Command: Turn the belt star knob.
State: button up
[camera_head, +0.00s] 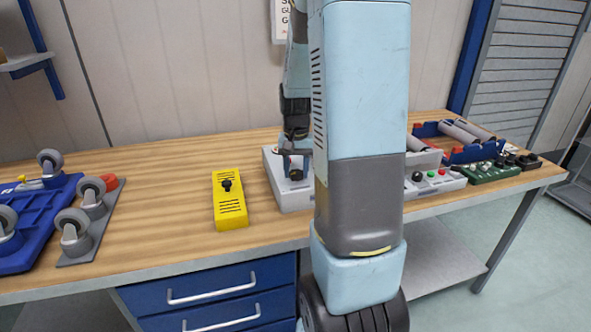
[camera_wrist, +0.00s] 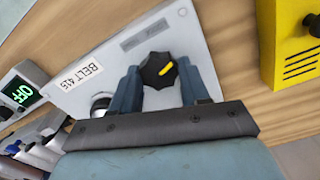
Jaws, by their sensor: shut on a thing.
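The belt star knob (camera_wrist: 158,70) is black, lobed, with a yellow pointer mark. It sits on a light grey panel (camera_wrist: 95,55) labelled BELT 415 in the wrist view. My gripper (camera_wrist: 158,82) has its two blue-grey fingers on either side of the knob and is shut on it. In the head view, my gripper (camera_head: 293,152) is over the grey box (camera_head: 287,193) on the bench. My arm hides the box's right side, and the knob is hard to make out there.
A yellow box (camera_head: 230,200) with a black knob stands left of the panel. A blue caster dolly (camera_head: 40,215) lies at the far left of the wooden bench. A button box (camera_head: 436,182), a green box (camera_head: 492,172) and a blue tray (camera_head: 470,153) stand right.

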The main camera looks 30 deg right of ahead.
aim_at(295, 173)
dwell(0.4)
jog(key=o, duration=1.1)
jog(key=shift+c, duration=0.2)
notch_tip(295, 173, up, 14)
jog(key=shift+f, duration=0.15)
jog(key=shift+a, duration=0.1)
jog(key=s+a+r+n+t, duration=0.2)
jog(key=s+a+r+n, duration=0.1)
jog(key=s+a, duration=0.5)
jog(key=s+a+r+n+t, duration=0.3)
jog(key=s+a, duration=0.5)
jog(key=s, duration=0.1)
jog(key=shift+s+a+n+t, duration=0.15)
jog(key=shift+s+n+t, duration=0.15)
jog(key=shift+s+n, duration=0.1)
